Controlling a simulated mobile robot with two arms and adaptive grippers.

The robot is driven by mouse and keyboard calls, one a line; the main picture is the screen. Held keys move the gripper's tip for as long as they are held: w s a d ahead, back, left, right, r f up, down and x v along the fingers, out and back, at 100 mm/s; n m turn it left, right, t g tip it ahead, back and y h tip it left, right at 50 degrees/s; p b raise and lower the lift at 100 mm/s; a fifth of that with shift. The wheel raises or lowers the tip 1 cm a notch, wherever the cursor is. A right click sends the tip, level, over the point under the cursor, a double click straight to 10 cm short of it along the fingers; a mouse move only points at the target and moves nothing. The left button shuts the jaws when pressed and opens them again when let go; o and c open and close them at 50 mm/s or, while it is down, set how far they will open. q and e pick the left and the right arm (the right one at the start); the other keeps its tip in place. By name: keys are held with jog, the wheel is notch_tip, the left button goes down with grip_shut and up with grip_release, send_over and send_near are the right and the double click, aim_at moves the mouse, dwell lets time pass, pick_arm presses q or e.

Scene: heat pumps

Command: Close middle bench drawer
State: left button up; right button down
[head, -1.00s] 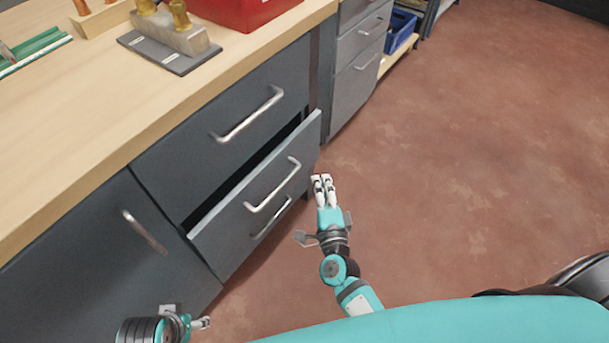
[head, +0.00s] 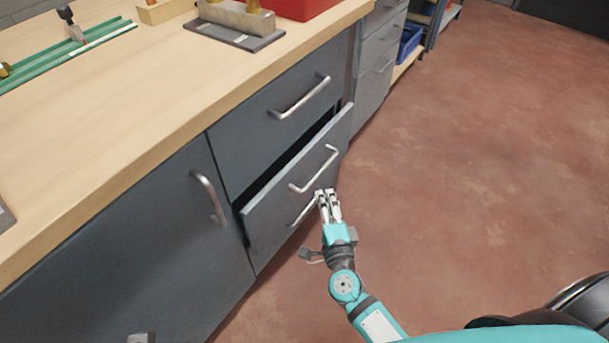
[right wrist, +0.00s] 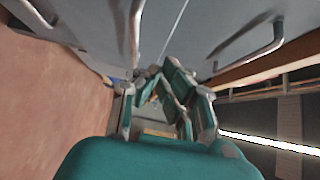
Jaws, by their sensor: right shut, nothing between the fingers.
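The middle bench drawer (head: 272,214) is a dark grey drawer standing partly open, with a dark gap above its front. Its front carries a silver bar handle (head: 316,170). My right gripper (head: 328,192) is shut and empty, with its fingertips in front of the drawer's lower right part, beside a lower handle (head: 303,210). I cannot tell if they touch the front. In the right wrist view, the shut fingers (right wrist: 150,76) point towards grey fronts with bar handles.
A closed drawer (head: 275,120) sits above, under the wooden worktop (head: 130,110). A cabinet door (head: 130,240) with a handle is at left. A grey block on a plate (head: 235,30) and a red box (head: 310,8) stand on top. The red-brown floor (head: 480,170) at right is clear.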

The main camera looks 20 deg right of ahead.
aim_at(292, 171)
jog(key=w, duration=0.2)
jog(key=w+a, duration=0.1)
jog(key=w, duration=0.2)
jog(key=w+b, duration=0.1)
jog(key=w, duration=0.2)
jog(key=shift+w+a, duration=0.2)
jog(key=shift+w, duration=0.05)
jog(key=shift+w+a, duration=0.25)
jog(key=shift+w, duration=0.05)
jog(key=w+a, duration=0.1)
jog(key=w, duration=0.1)
jog(key=w+a, duration=0.2)
jog(key=shift+a+r, duration=0.1)
